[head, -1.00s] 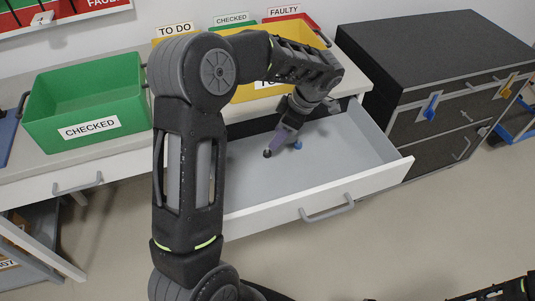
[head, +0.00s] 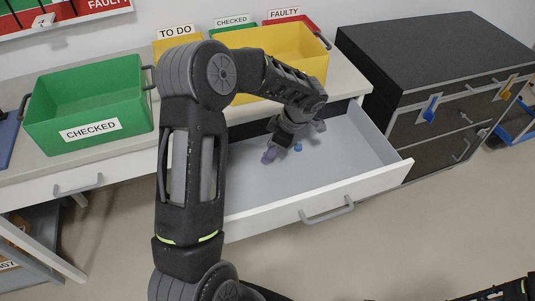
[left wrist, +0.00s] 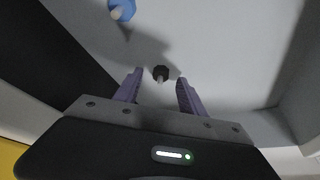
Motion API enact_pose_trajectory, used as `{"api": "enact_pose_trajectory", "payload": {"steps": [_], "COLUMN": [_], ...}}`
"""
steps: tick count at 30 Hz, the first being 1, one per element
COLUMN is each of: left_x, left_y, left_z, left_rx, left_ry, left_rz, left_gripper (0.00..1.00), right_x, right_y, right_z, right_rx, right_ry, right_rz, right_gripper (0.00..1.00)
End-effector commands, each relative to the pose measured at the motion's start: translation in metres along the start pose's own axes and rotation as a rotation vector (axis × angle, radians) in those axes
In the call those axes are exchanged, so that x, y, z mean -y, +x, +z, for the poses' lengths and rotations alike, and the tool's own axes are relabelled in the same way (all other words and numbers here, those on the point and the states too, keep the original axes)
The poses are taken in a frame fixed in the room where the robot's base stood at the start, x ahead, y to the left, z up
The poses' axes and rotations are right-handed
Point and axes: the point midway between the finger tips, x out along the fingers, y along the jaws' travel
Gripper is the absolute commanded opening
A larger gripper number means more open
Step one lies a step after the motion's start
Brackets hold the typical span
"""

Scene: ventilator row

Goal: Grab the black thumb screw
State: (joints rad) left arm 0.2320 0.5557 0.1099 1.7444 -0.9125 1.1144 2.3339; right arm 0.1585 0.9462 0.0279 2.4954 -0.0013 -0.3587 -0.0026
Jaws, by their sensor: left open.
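The black thumb screw (left wrist: 160,73) lies on the drawer floor in the left wrist view, between the two purple fingertips with a gap on both sides. In the head view it is hidden by my left gripper (head: 272,154). That gripper is open and empty, low inside the pulled-out drawer (head: 340,160). My right gripper is not in view.
A blue screw (left wrist: 122,10) lies close by in the drawer, also seen in the head view (head: 298,148). The drawer walls surround the gripper. A yellow bin (head: 305,58) and a green bin (head: 90,103) stand on the counter.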

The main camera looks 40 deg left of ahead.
Motion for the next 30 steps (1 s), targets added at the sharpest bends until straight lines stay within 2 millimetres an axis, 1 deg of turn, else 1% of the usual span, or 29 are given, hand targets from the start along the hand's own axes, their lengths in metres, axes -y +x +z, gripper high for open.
{"api": "enact_pose_trajectory", "payload": {"steps": [1,3,20,30], "left_x": [0.0006,0.0003,0.0,0.0], "left_y": [0.0044,0.007,0.0067,0.0067], "left_z": [0.0004,0.001,0.0007,0.0006], "left_rx": [0.001,0.002,0.001,0.001], "left_ry": [0.001,0.002,0.001,0.001], "left_rz": [-0.002,0.0,0.001,0.001], "left_gripper": [0.48,0.48,0.48,0.21], "right_x": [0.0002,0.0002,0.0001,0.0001], "right_y": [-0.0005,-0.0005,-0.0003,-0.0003], "right_z": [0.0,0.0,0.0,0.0], "right_rx": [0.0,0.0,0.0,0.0], "right_ry": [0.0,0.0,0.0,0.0], "right_rz": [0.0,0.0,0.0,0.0], "right_gripper": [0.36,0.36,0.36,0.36]}}
